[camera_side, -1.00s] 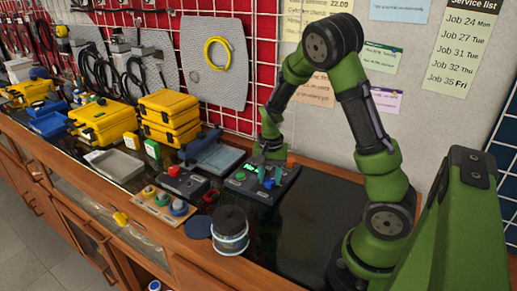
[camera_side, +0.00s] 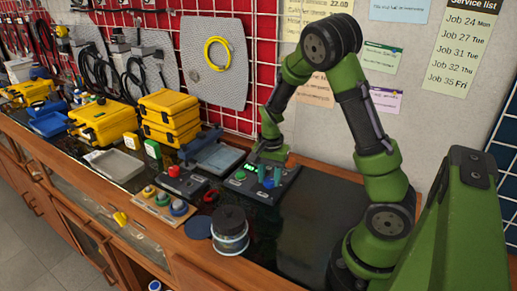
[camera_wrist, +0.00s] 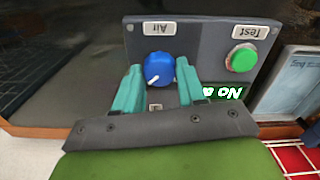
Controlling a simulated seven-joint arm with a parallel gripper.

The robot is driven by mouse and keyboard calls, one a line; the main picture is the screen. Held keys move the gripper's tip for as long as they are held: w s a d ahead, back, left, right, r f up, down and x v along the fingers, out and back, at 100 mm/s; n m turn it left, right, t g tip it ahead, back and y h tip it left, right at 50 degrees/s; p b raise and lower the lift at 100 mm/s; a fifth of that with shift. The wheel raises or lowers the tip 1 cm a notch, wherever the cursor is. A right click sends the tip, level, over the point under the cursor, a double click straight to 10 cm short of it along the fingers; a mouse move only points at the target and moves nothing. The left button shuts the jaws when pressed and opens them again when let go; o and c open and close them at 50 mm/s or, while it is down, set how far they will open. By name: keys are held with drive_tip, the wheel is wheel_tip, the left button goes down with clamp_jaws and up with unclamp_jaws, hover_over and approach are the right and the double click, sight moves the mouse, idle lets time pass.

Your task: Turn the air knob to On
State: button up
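The blue air knob (camera_wrist: 158,70) stands on a dark grey panel (camera_wrist: 200,35), with a white line on its cap pointing down and left in the wrist view. A label reading Air (camera_wrist: 158,29) is above it, upside down. My gripper (camera_wrist: 161,72) has its two teal fingers on either side of the knob, very close to it. I cannot tell whether both fingers touch it. In the side view my gripper (camera_side: 270,175) is low over the panel, and the knob (camera_side: 268,183) shows between the fingers.
A box with a red button (camera_side: 174,172), coloured knobs (camera_side: 163,200) and a round jar (camera_side: 231,232) stand nearby. The dark bench at right is clear.

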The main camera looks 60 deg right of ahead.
sight(269, 179)
drive_tip(key=o, duration=0.4)
wheel_tip(269, 179, up, 17)
drive_tip(key=shift+f, duration=0.1)
idle(0.4)
drive_tip(key=s+a+r+n+t, duration=0.1)
drive_tip(key=s+a+n+t, duration=0.1)
drive_tip(key=s+a+n, duration=0.1)
drive_tip(key=s+a+r+n+t+y, duration=0.1)
drive_tip(key=s+a+r+n+t, duration=0.1)
drive_tip(key=a+n, duration=0.3)
drive_tip(key=s+a+r+n+t+y, duration=0.1)
drive_tip(key=s+a+n+t, duration=0.2)
drive_tip(key=a, duration=0.6)
drive_tip(key=shift+s+a+r+n, duration=0.15)
drive_tip(key=shift+s+a+n, duration=0.1)
drive_tip(key=shift+s+n, duration=0.3)
